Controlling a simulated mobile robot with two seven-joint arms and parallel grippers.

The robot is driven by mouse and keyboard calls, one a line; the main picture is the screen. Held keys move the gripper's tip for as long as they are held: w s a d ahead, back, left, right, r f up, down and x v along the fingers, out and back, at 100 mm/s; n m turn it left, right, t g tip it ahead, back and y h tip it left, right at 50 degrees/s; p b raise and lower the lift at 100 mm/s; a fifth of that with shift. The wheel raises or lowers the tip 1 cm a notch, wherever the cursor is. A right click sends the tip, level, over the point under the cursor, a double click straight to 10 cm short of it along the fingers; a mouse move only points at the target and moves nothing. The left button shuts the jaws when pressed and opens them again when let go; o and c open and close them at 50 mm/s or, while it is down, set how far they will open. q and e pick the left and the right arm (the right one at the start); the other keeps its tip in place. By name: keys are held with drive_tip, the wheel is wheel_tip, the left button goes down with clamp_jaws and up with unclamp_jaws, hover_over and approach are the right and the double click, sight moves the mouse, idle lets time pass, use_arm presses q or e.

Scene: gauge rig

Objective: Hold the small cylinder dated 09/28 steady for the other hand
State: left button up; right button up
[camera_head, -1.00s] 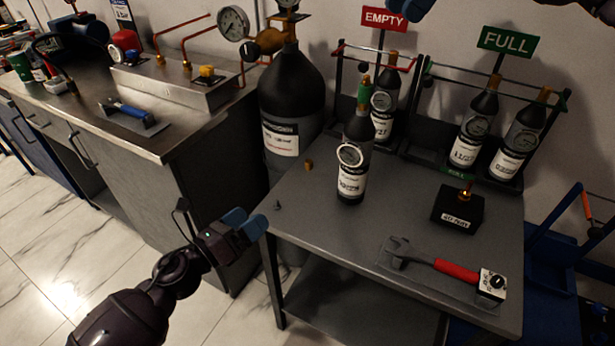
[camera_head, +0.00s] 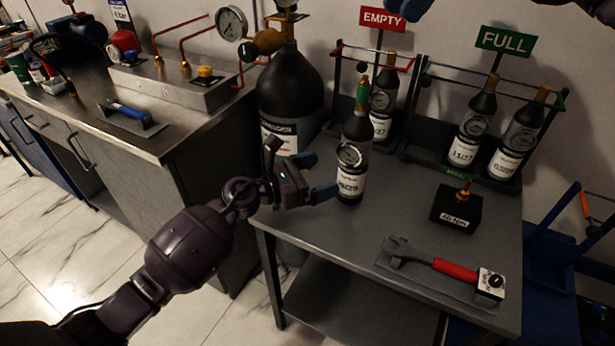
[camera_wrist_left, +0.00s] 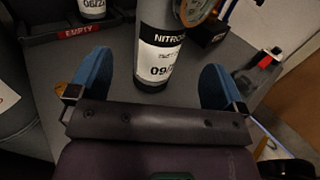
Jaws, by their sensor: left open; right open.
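The small dark cylinder (camera_head: 352,185) with a green-and-brass top, a round gauge and a white label stands upright on the grey table. In the left wrist view the cylinder (camera_wrist_left: 157,75) shows a label reading "NITRO" and "09/"; the rest of the date is cut off. My left gripper (camera_head: 318,176) is open just left of the cylinder, its blue fingers pointing at it. In the left wrist view the cylinder appears between the fingers, touching neither as far as I can see. Only a blue part of my right gripper (camera_head: 408,8) shows at the top edge.
Behind stand a rack with a red EMPTY sign (camera_head: 382,19) and one with a green FULL sign (camera_head: 503,41), both holding cylinders. A large black cylinder (camera_head: 288,85) stands at left. A black block (camera_head: 456,208) and a red-handled wrench (camera_head: 455,270) lie right.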

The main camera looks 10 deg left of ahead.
sight(341, 168)
use_arm(q)
drive_tip(key=x, duration=0.8)
drive_tip(key=shift+d+r, duration=0.1)
drive_tip(key=shift+d, duration=0.05)
drive_tip(key=shift+c, duration=0.4)
drive_tip(key=c, duration=1.4)
drive_tip(key=o, duration=0.8)
drive_tip(key=shift+c, duration=0.2)
drive_tip(key=c, duration=0.4)
drive_tip(key=shift+c, duration=0.2)
